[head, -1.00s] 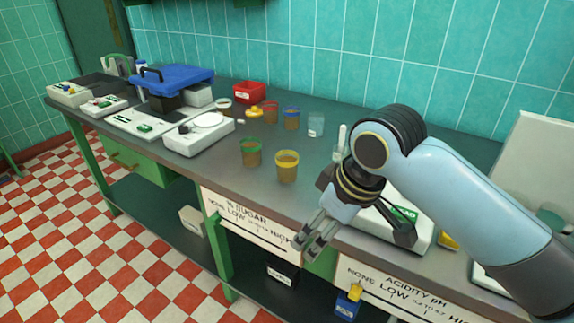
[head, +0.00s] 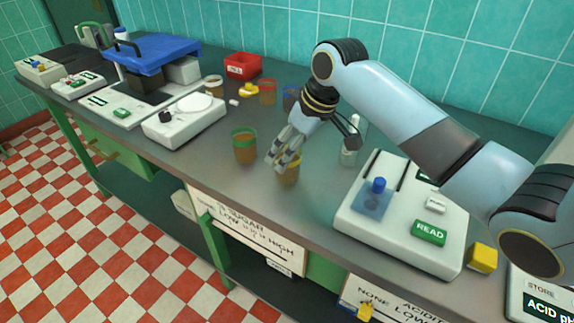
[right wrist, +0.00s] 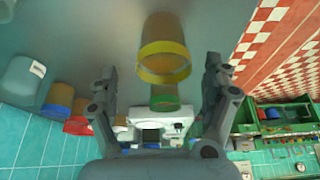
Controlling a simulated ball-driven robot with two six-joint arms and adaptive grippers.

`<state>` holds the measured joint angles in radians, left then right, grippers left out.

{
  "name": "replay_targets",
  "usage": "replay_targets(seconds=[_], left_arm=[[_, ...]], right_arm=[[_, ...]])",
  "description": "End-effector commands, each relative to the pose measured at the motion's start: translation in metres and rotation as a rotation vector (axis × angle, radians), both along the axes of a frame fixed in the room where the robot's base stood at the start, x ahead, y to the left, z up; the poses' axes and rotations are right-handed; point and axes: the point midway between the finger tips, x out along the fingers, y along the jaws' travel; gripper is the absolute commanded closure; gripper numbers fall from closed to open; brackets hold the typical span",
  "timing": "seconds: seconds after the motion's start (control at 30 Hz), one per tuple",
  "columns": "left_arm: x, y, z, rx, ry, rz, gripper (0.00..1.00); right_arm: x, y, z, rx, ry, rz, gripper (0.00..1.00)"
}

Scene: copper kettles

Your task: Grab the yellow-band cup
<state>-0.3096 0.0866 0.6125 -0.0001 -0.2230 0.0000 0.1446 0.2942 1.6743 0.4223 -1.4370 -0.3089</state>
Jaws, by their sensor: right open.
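The yellow-band cup (head: 289,172) stands upright on the grey counter, holding something amber-brown. In the head view my right gripper (head: 283,160) is just above and in front of it and hides part of its rim. In the right wrist view the yellow-band cup (right wrist: 165,62) lies ahead, between the two spread fingers of the right gripper (right wrist: 160,85). The fingers are open and I see no contact with the cup. A green-band cup (head: 244,148) stands close by to its left. My left gripper is not in view.
Behind stand a red-band cup (head: 267,93), a blue-band cup (head: 289,98) partly hidden by my arm, and a red box (head: 242,66). A white scale (head: 184,122) is at left. A white device with a READ button (head: 429,232) is at right. The counter's front edge is near.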

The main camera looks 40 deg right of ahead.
Motion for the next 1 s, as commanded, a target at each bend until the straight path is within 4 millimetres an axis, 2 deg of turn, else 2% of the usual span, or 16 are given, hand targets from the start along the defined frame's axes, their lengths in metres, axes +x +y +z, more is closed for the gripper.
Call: replay_targets(seconds=[0.07, 0.17, 0.43, 0.57, 0.7, 0.77, 1.0], left_arm=[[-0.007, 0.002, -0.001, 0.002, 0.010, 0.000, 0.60], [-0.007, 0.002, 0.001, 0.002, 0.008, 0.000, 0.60], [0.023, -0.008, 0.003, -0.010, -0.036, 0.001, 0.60], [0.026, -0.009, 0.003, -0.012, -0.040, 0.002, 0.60], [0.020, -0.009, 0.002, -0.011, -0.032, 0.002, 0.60], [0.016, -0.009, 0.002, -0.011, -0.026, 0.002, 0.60], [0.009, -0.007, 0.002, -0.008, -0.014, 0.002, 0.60]], right_arm=[[0.002, 0.001, -0.005, -0.002, 0.000, 0.001, 0.17], [0.005, 0.004, -0.013, 0.000, 0.001, 0.000, 0.17], [0.018, 0.013, -0.050, -0.001, 0.001, 0.000, 0.17], [0.020, 0.013, -0.054, -0.002, -0.001, 0.001, 0.17], [0.020, 0.013, -0.054, -0.002, -0.001, 0.001, 0.17], [0.020, 0.013, -0.054, -0.002, -0.001, 0.001, 0.23], [0.020, 0.013, -0.054, -0.002, -0.001, 0.001, 0.54]])
